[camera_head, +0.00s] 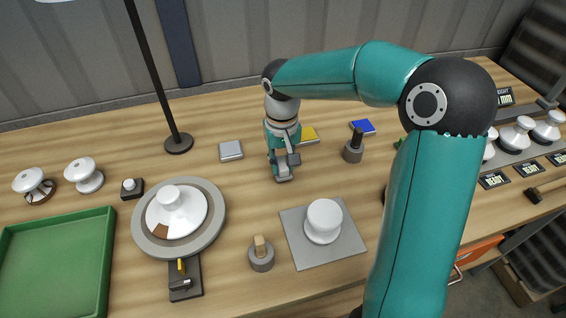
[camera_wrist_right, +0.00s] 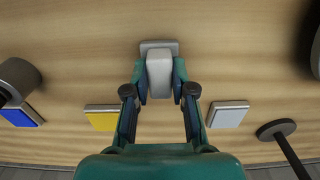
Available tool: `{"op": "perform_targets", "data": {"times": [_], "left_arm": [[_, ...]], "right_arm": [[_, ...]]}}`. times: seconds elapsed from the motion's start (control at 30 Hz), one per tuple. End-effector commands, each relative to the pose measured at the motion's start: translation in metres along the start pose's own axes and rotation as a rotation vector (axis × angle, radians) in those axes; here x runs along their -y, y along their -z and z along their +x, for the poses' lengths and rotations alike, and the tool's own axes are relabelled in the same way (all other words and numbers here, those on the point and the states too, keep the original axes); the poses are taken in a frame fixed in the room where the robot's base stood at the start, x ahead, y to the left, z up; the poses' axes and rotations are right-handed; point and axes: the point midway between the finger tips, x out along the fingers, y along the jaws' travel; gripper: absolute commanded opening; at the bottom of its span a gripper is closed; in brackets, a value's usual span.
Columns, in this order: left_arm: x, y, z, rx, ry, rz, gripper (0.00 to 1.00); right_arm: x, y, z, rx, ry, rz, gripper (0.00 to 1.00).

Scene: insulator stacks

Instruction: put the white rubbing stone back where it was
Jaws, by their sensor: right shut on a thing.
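My right gripper (camera_head: 283,164) is shut on a pale, upright block that I take for the white rubbing stone (camera_wrist_right: 160,75). It is gripped between the two fingertips in the right wrist view (camera_wrist_right: 160,92). A flat light-grey piece (camera_wrist_right: 173,45) shows at the block's far end, close to the tabletop. I cannot tell whether it is part of the stone or a separate thing under it, nor whether the stone touches the table. In the head view the stone is mostly hidden by the fingers. My left gripper is not in view.
A pale grey pad (camera_head: 231,150), a yellow pad (camera_head: 309,135) and a blue pad (camera_head: 363,127) lie behind and beside the gripper. A lamp stand (camera_head: 178,143), a dark post (camera_head: 353,151) and a white insulator on a grey mat (camera_head: 295,235) stand around. Bare wood lies left of the gripper.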

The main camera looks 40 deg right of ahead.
Motion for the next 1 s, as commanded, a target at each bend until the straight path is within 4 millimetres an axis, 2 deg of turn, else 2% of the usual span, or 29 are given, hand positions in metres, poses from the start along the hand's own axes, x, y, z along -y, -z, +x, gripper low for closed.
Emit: {"op": "perform_targets", "data": {"times": [0.1,0.4,0.43,0.57,0.6,1.0], "left_arm": [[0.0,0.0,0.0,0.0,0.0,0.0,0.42],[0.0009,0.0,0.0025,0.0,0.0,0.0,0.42],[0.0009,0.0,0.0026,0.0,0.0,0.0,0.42],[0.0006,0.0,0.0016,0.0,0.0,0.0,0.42],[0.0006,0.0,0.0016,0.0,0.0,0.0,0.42],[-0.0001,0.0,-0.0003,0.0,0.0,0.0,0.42]], "right_arm": [[0.0002,-0.0001,0.0066,-0.001,0.001,0.0,0.0],[0.0004,0.0001,0.0093,-0.001,0.0,-0.001,0.0],[0.0005,0.0,0.0095,-0.001,0.0,-0.001,0.26],[0.0005,0.0,0.0085,0.0,0.0,-0.001,0.48],[0.0006,0.0,0.0085,0.0,0.0,-0.001,0.49],[0.0009,0.0004,0.0018,-0.002,0.0,-0.002,0.49]]}}
